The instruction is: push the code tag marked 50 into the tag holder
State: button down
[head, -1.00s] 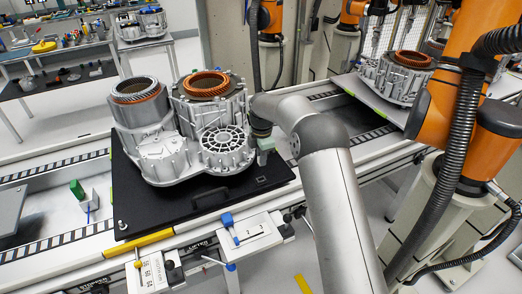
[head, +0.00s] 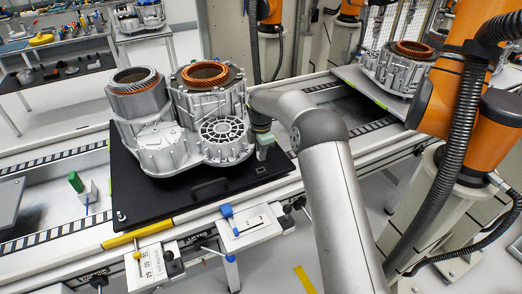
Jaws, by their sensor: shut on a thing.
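My gripper (head: 264,152) is at the right side of the stator housing (head: 185,125), low over the right part of the black pallet (head: 150,205). It is small in the view and partly hidden by my grey arm and wrist. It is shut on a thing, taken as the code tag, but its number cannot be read. A small light-edged fitting (head: 262,170) sits on the pallet just below the gripper. It may be the tag holder, but I cannot tell. Whether the tag touches it cannot be seen.
The housing, with two copper-wound stators, stands close left of my gripper. A black handle (head: 209,190) sits on the pallet's front part. White brackets with a blue knob (head: 226,211) line the conveyor's front edge. An orange robot arm (head: 455,130) stands at the right.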

jog(key=shift+f+b, duration=0.9)
jog(key=shift+f, duration=0.95)
jog(key=shift+f+b, duration=0.8)
jog(key=shift+f, duration=0.55)
jog(key=c, duration=1.1)
grip_release()
jog(key=shift+r, duration=0.2)
jog(key=shift+r+p, duration=1.15)
jog(key=shift+r, duration=1)
notch_tip(320, 180, up, 17)
jog(key=shift+r+b, duration=0.15)
jog(key=shift+b, duration=0.7)
